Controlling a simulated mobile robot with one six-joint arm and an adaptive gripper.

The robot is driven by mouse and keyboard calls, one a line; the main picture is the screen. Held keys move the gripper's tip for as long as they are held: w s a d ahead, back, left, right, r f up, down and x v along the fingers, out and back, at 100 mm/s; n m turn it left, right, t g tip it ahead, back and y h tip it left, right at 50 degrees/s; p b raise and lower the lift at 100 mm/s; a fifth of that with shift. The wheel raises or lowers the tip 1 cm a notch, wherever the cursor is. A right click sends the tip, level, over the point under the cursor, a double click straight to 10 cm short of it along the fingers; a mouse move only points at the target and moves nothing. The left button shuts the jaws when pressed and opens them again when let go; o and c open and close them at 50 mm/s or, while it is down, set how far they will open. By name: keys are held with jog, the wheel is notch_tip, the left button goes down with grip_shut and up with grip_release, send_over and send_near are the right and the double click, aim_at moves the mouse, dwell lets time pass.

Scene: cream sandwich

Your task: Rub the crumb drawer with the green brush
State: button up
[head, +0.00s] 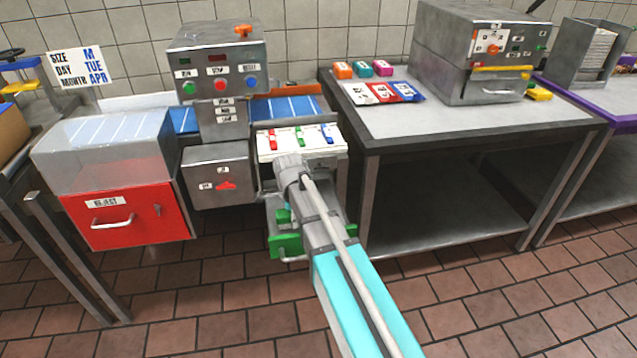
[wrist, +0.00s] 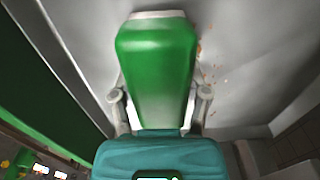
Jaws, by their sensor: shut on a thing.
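The green brush (wrist: 155,65) is between the two fingers of my gripper (wrist: 160,108) in the wrist view, with a pale edge at its far end. It is over a grey surface, the inside of the crumb drawer (wrist: 245,60), where small orange-brown crumbs (wrist: 212,75) lie just right of the brush. I cannot tell whether the brush touches it. In the head view the crumb drawer (head: 286,246) shows a green front with a handle, low under the white panel. My arm hides part of the drawer, and my gripper is mostly hidden there.
A red reject bin (head: 130,222) stands left of the drawer. The white panel (head: 300,143) with coloured switches is above it. A grey table (head: 450,120) with a steel machine (head: 475,60) is close on the right. The tiled floor in front is clear.

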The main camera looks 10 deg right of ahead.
jog(key=shift+s+d, duration=0.15)
jog(key=shift+d, duration=4.1)
jog(key=shift+d+r+p, duration=0.2)
jog(key=shift+r+p, duration=0.6)
notch_tip(320, 180, up, 6)
jog(key=p, duration=0.5)
jog(key=shift+p, duration=0.4)
notch_tip(320, 180, up, 29)
jog(key=p, duration=2.9)
jog(key=shift+d+f, duration=0.1)
